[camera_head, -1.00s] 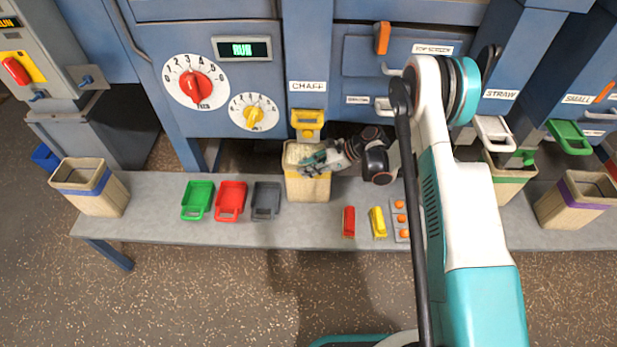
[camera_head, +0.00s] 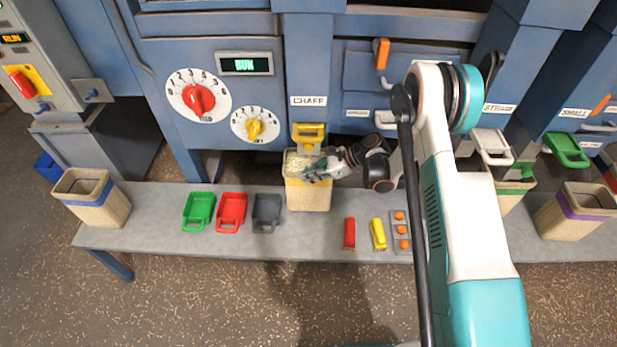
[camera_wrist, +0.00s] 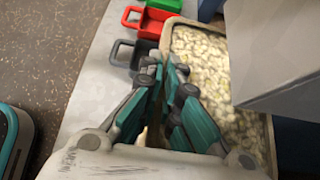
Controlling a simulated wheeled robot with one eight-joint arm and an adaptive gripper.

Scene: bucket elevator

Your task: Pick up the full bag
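The full bag (camera_head: 308,195) is a tan, square bag with a yellow band. It stands upright on the bench under the CHAFF spout, filled near the rim with pale flakes. In the wrist view the flakes of the bag (camera_wrist: 215,70) fill the right side. My gripper (camera_head: 312,168) is at the bag's top in the head view. In the wrist view my gripper (camera_wrist: 166,68) has its teal fingers close together, a narrow gap between them, at the bag's near rim. The fingers hide that part of the rim, so I cannot tell whether they press on it.
Green (camera_head: 198,211), red (camera_head: 231,212) and grey (camera_head: 266,212) scoops lie left of the bag. A red block (camera_head: 349,233) and a yellow block (camera_head: 378,234) lie to its right. The yellow spout handle (camera_head: 308,132) hangs just above.

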